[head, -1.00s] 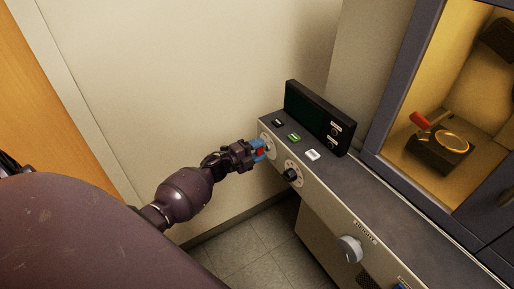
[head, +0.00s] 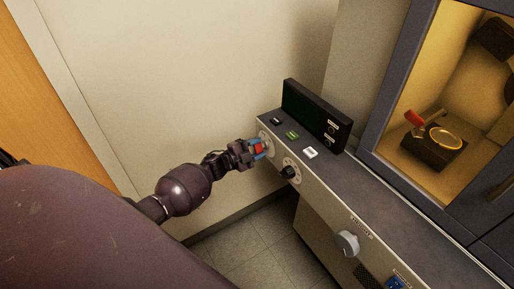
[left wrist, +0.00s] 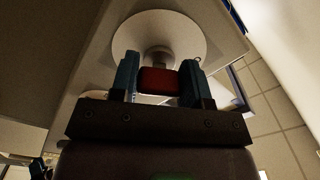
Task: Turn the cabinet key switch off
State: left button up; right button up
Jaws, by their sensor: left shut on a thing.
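The key switch shows a red key handle (left wrist: 160,80) in front of a round pale plate (left wrist: 188,38) in the left wrist view. My left gripper (left wrist: 160,82) has its blue fingers on either side of the red handle and is shut on it. In the head view the red key (head: 258,148) shows between the fingers of my left gripper (head: 259,148), at the far left end of the cabinet's front panel (head: 318,208). The gripper hides part of the key and its plate. My right gripper is not in view.
A black knob (head: 289,172) on a pale dial sits just right of the key. A larger grey knob (head: 347,243) is further along. Black, green and white buttons (head: 311,152) and a dark display box (head: 315,118) are on top. Bare wall (head: 200,80) lies to the left.

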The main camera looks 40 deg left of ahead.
pick_arm(q)
jog(key=o, duration=0.9)
jog(key=v, duration=1)
jog(key=shift+s+a, duration=0.1)
jog(key=shift+s, duration=0.3)
